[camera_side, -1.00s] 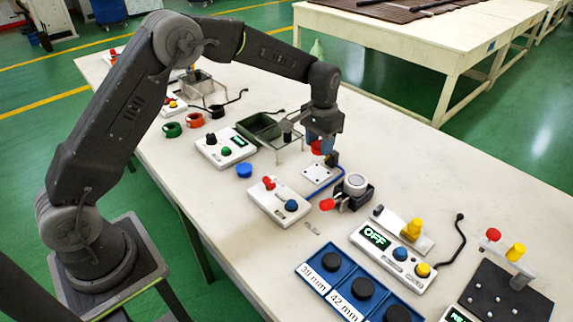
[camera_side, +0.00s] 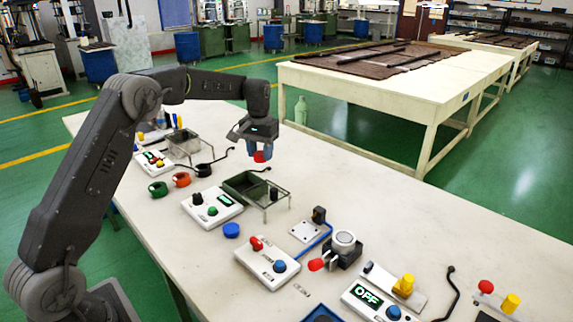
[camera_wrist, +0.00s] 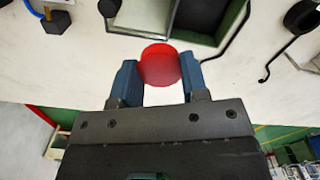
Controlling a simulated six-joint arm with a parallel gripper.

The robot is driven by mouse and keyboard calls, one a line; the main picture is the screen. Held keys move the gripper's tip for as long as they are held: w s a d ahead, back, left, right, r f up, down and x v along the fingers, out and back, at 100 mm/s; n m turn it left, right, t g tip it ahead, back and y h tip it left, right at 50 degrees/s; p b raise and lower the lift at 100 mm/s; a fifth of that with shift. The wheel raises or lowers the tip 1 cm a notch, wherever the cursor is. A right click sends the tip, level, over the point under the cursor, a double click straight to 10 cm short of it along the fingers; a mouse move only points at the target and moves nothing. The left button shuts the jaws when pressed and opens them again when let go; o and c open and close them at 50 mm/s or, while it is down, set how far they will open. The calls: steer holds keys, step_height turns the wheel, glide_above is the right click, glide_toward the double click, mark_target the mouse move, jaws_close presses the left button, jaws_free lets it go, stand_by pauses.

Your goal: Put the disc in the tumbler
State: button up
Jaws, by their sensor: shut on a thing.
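My gripper (camera_side: 262,152) is shut on a red disc (camera_side: 259,157) and holds it in the air, above the table near the dark green tray. In the wrist view the red disc (camera_wrist: 159,64) sits between the two blue fingers of my gripper (camera_wrist: 158,72), and its round face shows. I cannot tell for sure which thing is the tumbler. Part of a tray (camera_wrist: 187,38) shows beyond the disc in the wrist view.
The dark green tray (camera_side: 228,190) has a wire-legged frame (camera_side: 287,204) beside it. White control boxes (camera_side: 214,221) (camera_side: 268,266), a blue cap (camera_side: 231,230) and green (camera_side: 158,189) and orange rings (camera_side: 181,179) stand around. A device with a round silver top (camera_side: 344,238) is nearer.

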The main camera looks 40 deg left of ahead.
steer(key=s+a+n, duration=0.1)
steer(key=a+n, duration=0.1)
steer(key=a, duration=0.5)
steer(key=shift+s+f, duration=0.15)
steer(key=shift+f, duration=6.6)
steer(key=shift+f, duration=0.3)
steer(key=o, duration=0.9)
steer(key=shift+r, duration=3.55)
